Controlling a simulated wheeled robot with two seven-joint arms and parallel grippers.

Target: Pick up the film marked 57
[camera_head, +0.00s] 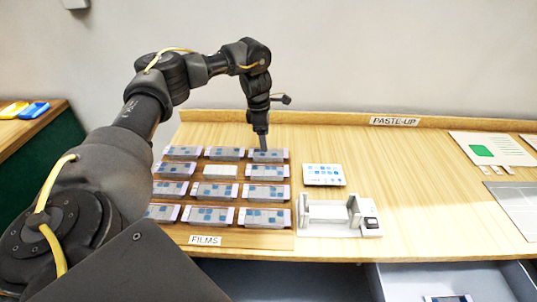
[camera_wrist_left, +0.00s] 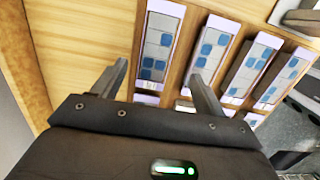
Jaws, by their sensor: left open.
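Several films with blue squares on grey strips lie in rows on the wooden table, behind the FILMS label (camera_head: 205,240). The numbers on them are too small to read, so I cannot tell which is marked 57. My left gripper (camera_head: 262,146) points down at the far-right film (camera_head: 268,156) of the back row. In the left wrist view my left gripper (camera_wrist_left: 158,73) is open and empty, with a film (camera_wrist_left: 157,50) showing between and beyond its fingers. More films, such as this one (camera_wrist_left: 208,55), lie to the right of it. My right gripper is not in view.
A white device (camera_head: 338,217) stands right of the films, with a blue-patterned card (camera_head: 324,174) behind it. The PASTE-UP label (camera_head: 394,121) is on the back ledge. A green-marked sheet (camera_head: 482,151) lies at right. The table's middle right is clear. An open drawer (camera_head: 420,277) is below.

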